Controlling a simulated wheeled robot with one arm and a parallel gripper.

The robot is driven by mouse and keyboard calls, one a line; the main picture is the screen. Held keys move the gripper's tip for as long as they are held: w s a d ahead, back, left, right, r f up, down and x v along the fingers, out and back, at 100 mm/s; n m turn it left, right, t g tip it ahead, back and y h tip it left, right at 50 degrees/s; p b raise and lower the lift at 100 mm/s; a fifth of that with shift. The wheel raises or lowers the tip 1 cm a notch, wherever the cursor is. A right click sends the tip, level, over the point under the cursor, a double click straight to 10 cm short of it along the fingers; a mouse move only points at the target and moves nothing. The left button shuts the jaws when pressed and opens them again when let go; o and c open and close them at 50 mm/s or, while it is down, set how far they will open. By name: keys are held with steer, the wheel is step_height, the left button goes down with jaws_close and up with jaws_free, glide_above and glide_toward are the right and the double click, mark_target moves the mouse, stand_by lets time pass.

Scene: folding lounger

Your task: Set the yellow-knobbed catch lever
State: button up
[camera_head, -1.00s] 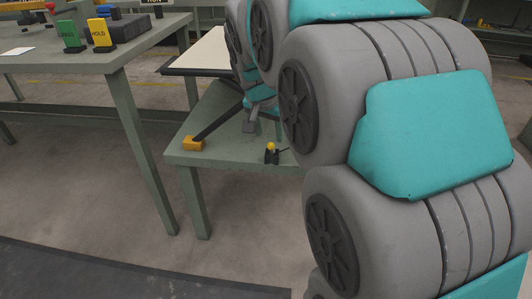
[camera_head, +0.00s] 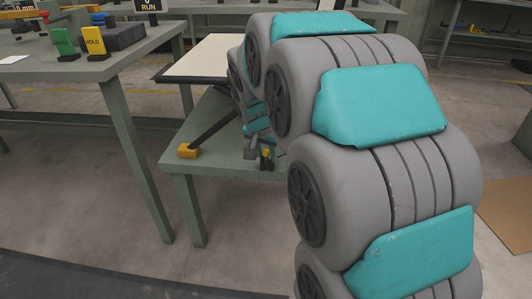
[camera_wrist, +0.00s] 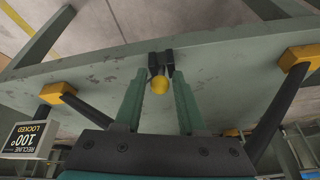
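The catch lever's yellow knob (camera_wrist: 157,86) shows in the wrist view, with its black bracket (camera_wrist: 160,60) on the worn green bench. My gripper (camera_wrist: 157,76) is open. Its two green fingers lie on either side of the knob in the picture, with visible gaps; I cannot tell the depth between them. In the head view the yellow knob (camera_head: 266,153) is small on the bench top, and my arm hides most of the gripper and the lounger.
The bench (camera_head: 215,125) carries a dark strut ending in a yellow block (camera_head: 188,151). A pale lounger panel (camera_head: 205,60) lies behind. An upside-down sign (camera_wrist: 30,138) reads "RECLINE 100° LOCKED". A second table (camera_head: 75,62) with green and yellow tags stands at left.

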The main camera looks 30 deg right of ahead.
jaws_close()
stand_by(1.1)
